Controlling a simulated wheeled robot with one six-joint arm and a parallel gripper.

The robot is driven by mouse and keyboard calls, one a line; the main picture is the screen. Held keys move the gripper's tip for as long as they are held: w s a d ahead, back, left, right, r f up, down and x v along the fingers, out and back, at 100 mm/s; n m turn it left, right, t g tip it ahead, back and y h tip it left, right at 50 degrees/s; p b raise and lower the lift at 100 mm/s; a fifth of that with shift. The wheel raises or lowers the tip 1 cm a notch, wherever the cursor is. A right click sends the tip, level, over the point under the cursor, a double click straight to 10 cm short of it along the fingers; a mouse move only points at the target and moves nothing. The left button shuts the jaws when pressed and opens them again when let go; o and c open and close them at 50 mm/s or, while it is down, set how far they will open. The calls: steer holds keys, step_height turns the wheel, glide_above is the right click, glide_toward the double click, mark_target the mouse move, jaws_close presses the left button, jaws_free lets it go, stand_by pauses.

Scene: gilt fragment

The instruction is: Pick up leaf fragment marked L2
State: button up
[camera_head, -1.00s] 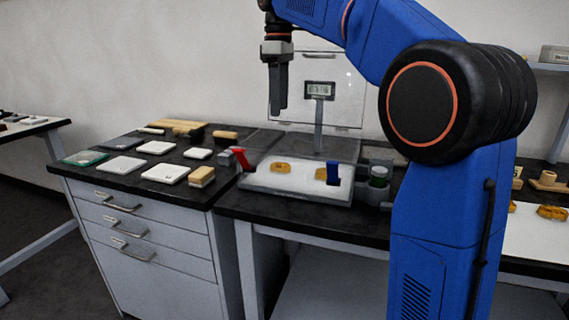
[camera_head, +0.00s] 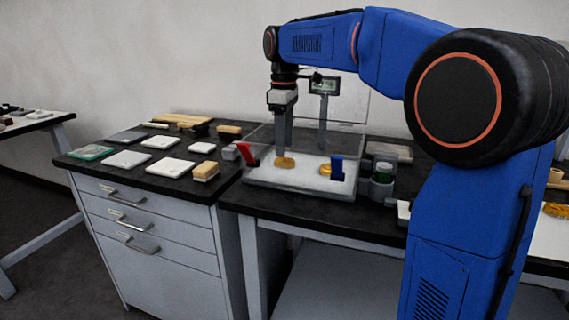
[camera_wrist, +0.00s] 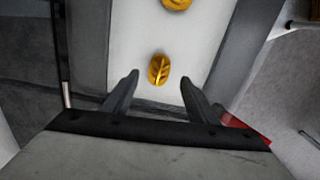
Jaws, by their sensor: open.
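In the head view a gold leaf fragment (camera_head: 285,162) lies on the left part of a white tray (camera_head: 290,181). My gripper (camera_head: 284,152) points down just above the left fragment. In the wrist view the left fragment (camera_wrist: 159,69) shows a leaf relief and lies a little beyond the open fingertips (camera_wrist: 157,75), between their lines. The other fragment (camera_wrist: 177,3) is cut off at the top edge. I cannot read an L2 mark on either.
A red clamp (camera_head: 248,154) stands at the tray's left end and a blue clamp (camera_head: 337,168) at its right. A display (camera_head: 323,86) on a post stands behind. Several white tiles and blocks lie on the left counter (camera_head: 140,177).

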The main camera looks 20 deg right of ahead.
steer(key=shift+w+f, duration=0.1)
steer(key=shift+f, duration=2.2)
steer(key=c, duration=1.1)
